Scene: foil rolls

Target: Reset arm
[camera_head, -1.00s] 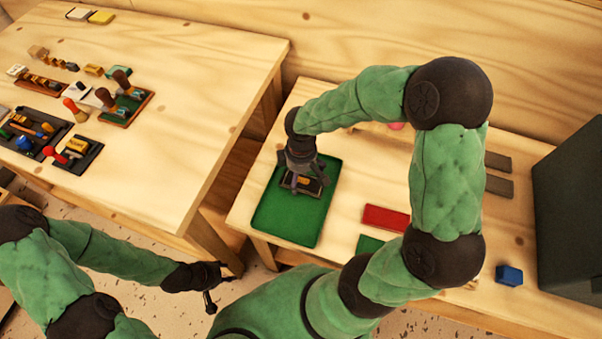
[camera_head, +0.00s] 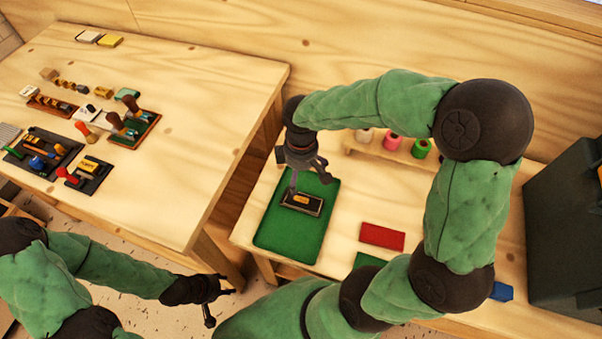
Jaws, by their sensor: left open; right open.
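My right gripper (camera_head: 308,178) is open and empty. My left gripper (camera_head: 222,300) is open and empty, low over the floor in front of the gap between the two tables. Several coloured rolls, among them a pink one (camera_head: 391,141) and a green one (camera_head: 421,148), stand on a wooden rack behind my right arm, which partly hides them.
A red block (camera_head: 382,236) lies right of the mat. A blue block (camera_head: 501,291) is partly behind my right arm. A large dark green bin (camera_head: 565,230) stands at the right. The left table (camera_head: 170,130) holds stamps and tools on trays; its right half is clear.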

